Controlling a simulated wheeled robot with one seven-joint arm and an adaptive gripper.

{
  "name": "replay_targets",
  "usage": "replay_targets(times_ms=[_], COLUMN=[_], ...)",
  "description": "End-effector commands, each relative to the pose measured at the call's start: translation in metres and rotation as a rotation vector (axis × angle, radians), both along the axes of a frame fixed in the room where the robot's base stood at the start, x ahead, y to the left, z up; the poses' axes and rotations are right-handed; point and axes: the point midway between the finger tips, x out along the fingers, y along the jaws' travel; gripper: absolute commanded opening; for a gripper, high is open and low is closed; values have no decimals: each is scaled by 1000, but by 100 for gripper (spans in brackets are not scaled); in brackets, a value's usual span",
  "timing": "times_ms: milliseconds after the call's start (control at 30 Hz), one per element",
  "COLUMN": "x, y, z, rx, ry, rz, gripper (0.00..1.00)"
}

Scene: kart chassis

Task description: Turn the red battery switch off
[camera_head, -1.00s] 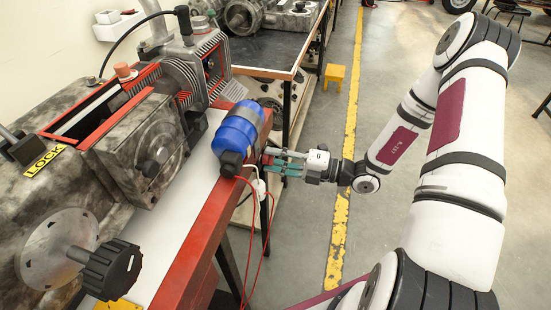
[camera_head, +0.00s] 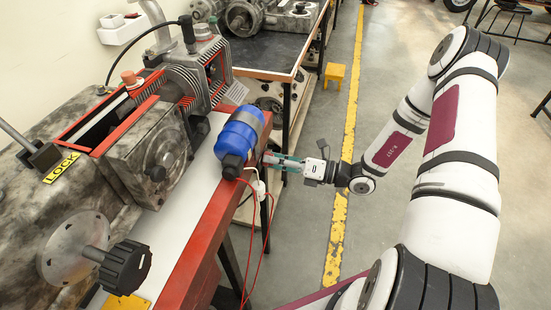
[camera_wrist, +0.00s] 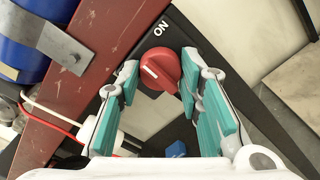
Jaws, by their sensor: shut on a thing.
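The red battery switch (camera_wrist: 160,68) is a round knob with a short pale line on its face, on a dark plate with the word ON above it in the wrist view. My gripper (camera_wrist: 160,73) has its teal-padded fingers on either side of the knob and is shut on it. In the head view my gripper (camera_head: 272,160) reaches the side of the red bench edge, beside the blue cylinder. The switch itself is hidden there. Any other label on the plate is not visible.
The blue cylinder (camera_head: 240,135) lies on the red-edged bench (camera_head: 205,225) just left of my gripper. Red and white cables (camera_wrist: 50,115) run close by the left finger. Open floor lies right of the bench, with a yellow line (camera_head: 338,225) and a yellow stool (camera_head: 334,73).

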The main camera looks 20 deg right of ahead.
Motion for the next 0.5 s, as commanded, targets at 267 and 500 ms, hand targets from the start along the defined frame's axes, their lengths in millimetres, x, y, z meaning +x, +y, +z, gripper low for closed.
replay_targets(times_ms=[267, 500], x=[0, 0], y=[-1, -1], z=[0, -1], rx=[-156, -287], ry=[-211, -390], rz=[-2, -2], gripper=[5, 5])
